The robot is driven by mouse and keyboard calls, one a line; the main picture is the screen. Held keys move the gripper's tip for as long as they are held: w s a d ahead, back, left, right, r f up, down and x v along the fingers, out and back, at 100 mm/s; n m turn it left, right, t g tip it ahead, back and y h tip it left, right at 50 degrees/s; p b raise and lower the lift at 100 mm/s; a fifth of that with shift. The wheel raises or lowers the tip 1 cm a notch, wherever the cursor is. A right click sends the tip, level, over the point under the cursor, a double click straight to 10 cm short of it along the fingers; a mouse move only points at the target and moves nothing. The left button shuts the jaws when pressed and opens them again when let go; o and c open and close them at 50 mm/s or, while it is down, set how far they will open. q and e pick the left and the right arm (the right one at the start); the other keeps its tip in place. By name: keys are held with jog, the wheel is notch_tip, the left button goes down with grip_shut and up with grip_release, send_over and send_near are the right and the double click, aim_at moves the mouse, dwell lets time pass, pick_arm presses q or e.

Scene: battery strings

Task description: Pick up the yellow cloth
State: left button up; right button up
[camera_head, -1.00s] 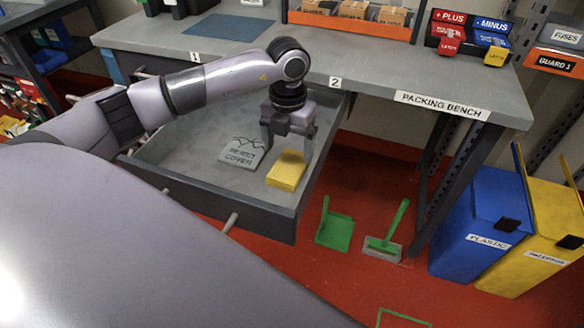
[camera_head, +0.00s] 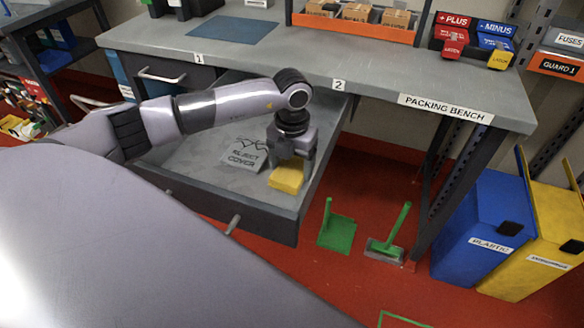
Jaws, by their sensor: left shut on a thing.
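The yellow cloth (camera_head: 287,179) is a small folded block in the open grey drawer (camera_head: 268,221), near its right front part. My left gripper (camera_head: 291,163) points down into the drawer from above. Its fingers are shut on the cloth at the cloth's upper part. I cannot tell whether the cloth touches the drawer floor. My right gripper is not in view.
A grey reject cover (camera_head: 242,157) lies in the drawer just left of the cloth. The packing bench (camera_head: 370,78) overhangs the drawer's back. A green dustpan (camera_head: 337,232), a brush (camera_head: 388,243) and blue (camera_head: 478,232) and yellow (camera_head: 540,240) bins stand to the right.

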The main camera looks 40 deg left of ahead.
aim_at(292, 169)
pick_arm(q)
jog(key=shift+r, duration=0.1)
notch_tip(292, 169, up, 20)
dwell(0.5)
jog(key=shift+o, duration=1)
jog(key=shift+c, duration=0.5)
jog(key=shift+d, duration=0.1)
